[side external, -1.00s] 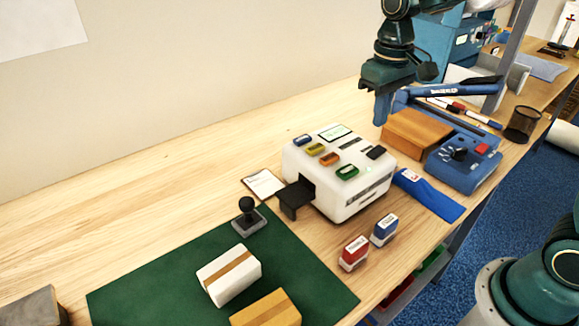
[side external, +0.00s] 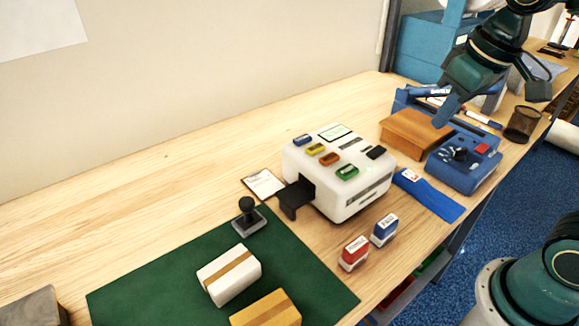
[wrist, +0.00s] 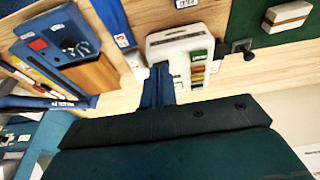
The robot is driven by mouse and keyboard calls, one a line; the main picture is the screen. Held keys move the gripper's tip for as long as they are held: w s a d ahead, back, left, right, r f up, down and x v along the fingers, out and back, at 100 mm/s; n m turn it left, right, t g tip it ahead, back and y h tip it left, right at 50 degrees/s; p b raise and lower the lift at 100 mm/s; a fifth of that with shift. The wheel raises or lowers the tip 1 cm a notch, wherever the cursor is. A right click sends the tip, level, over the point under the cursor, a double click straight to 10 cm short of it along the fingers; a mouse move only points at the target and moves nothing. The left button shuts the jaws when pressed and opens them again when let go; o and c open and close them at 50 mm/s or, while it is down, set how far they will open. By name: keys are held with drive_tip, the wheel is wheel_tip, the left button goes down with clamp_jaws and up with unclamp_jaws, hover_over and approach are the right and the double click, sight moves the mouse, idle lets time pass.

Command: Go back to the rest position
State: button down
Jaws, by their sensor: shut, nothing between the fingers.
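My gripper (side external: 446,110) is shut and empty. In the side view it hangs in the air at the upper right, in front of or over the blue machine with the brown block (side external: 415,132); the exact height is hard to tell. In the wrist view its blue fingers (wrist: 158,88) are together with nothing between them. The white label machine (side external: 338,175) with coloured buttons stands to the left of the gripper, and shows beyond the fingers in the wrist view (wrist: 185,42).
A blue control box (side external: 465,165) and a mesh cup (side external: 522,124) stand near the gripper. Red (side external: 354,254) and blue (side external: 384,229) stamps stand in front of the label machine. A green mat (side external: 180,275) holds two cartons. The wooden table's back left is clear.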

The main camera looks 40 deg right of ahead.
drive_tip(key=s+f+t, duration=0.1)
drive_tip(key=s+t, duration=0.1)
drive_tip(key=s, duration=0.6)
